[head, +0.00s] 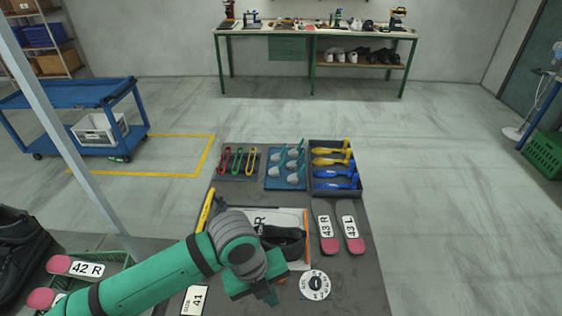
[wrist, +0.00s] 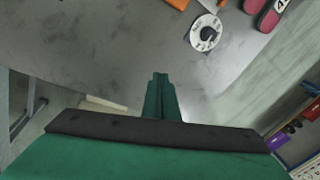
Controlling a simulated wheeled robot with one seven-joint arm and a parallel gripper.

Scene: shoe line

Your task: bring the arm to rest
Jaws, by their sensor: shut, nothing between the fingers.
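My green arm reaches in from the lower left in the head view. My gripper (head: 268,294) is above the near part of the dark table (head: 352,290), next to a dark shoe (head: 289,243). In the wrist view the fingers of my gripper (wrist: 160,80) are together, with nothing between them. Below them is bare grey tabletop (wrist: 110,50). My arm and gripper hide part of the shoe and of the table.
A white dial (head: 315,285) lies right of my gripper. Pink-heeled insoles (head: 326,230), a tray of blue and yellow tools (head: 314,190) and a card marked 41 (head: 194,300) are on the table. A blue cart (head: 75,97) stands far left; open floor lies right.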

